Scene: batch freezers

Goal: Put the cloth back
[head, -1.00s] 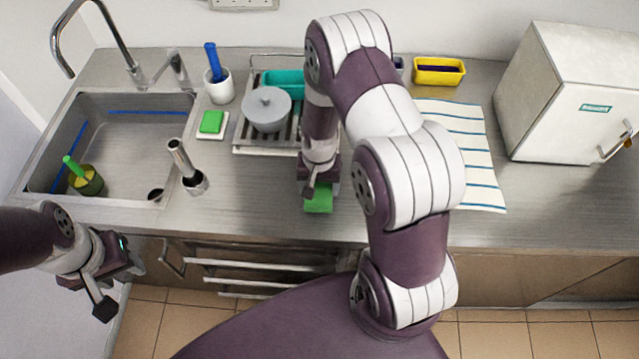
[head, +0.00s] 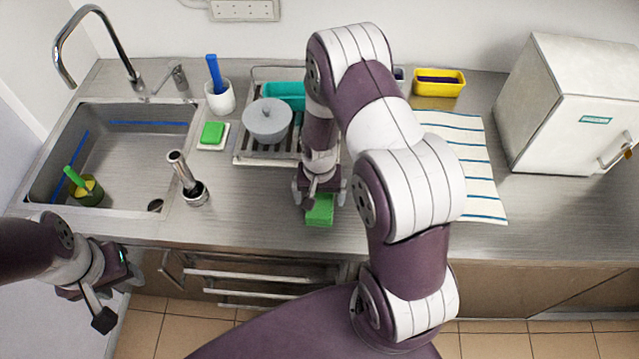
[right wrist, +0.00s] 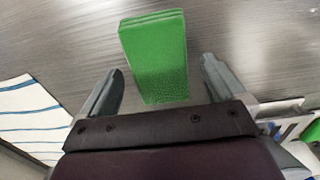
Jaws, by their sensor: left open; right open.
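A green folded cloth (head: 319,210) lies on the steel counter in front of the dish rack. It also shows in the right wrist view (right wrist: 155,58), ahead of and between the finger lines. My right gripper (head: 320,196) is open above the cloth, with one finger to each side and nothing held; its fingers show in the right wrist view (right wrist: 160,82). My left gripper (head: 113,290) is open and empty in front of the counter at the lower left, apart from everything.
A striped towel (head: 478,180), yellow tub (head: 438,83) and white freezer box (head: 570,105) stand right. A metal blender stick (head: 184,172) stands beside the sink (head: 120,160). Front rails (head: 270,277) run below the counter.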

